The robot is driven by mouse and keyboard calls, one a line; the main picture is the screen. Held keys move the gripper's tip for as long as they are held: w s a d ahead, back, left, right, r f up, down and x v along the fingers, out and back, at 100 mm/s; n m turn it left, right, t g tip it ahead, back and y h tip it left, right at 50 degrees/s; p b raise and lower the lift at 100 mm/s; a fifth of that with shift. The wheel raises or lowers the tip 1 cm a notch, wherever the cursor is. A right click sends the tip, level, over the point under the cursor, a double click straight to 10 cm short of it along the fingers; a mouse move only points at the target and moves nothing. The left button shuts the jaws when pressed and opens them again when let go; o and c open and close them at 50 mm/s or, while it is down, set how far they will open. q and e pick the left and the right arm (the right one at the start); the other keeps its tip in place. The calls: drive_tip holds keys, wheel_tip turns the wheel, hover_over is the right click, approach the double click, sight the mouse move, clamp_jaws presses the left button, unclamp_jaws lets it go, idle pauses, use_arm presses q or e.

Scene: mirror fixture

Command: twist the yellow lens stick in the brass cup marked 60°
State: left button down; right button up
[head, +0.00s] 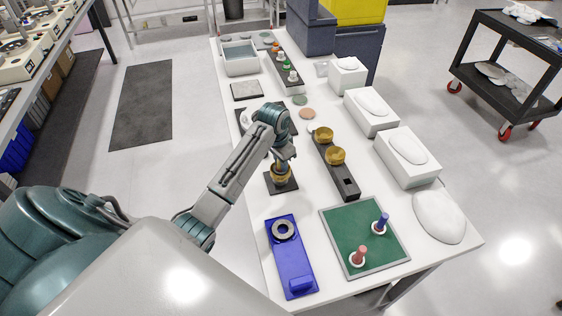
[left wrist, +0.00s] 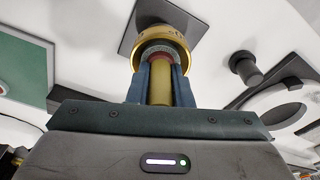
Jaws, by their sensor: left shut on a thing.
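My left gripper (head: 281,160) is shut on the yellow lens stick (left wrist: 160,84), which stands between the two fingers in the left wrist view. The stick's far end has a reddish band and a grey ring, and it meets the mouth of a brass cup (left wrist: 186,35). The cup also shows in the head view (head: 281,179), on a dark square base (head: 290,187) directly below the gripper. The gripper hides most of the stick in the head view. I cannot read a 60° mark. My right gripper is not in view.
Two brass cups (head: 335,156) stand in a dark rack to the right. A blue fixture (head: 287,262) with a grey ring and a green mat (head: 350,225) with a red and a blue-handled stick lie in front. White boxes (head: 405,172) line the right edge.

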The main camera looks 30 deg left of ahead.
use_arm(q)
drive_tip(key=n, duration=0.4)
drive_tip(key=shift+f+n, duration=0.1)
drive_tip(key=shift+n, duration=0.2)
idle(0.3)
drive_tip(key=shift+y, duration=0.3)
drive_tip(key=shift+r, duration=3.55)
drive_tip(key=shift+f, duration=0.1)
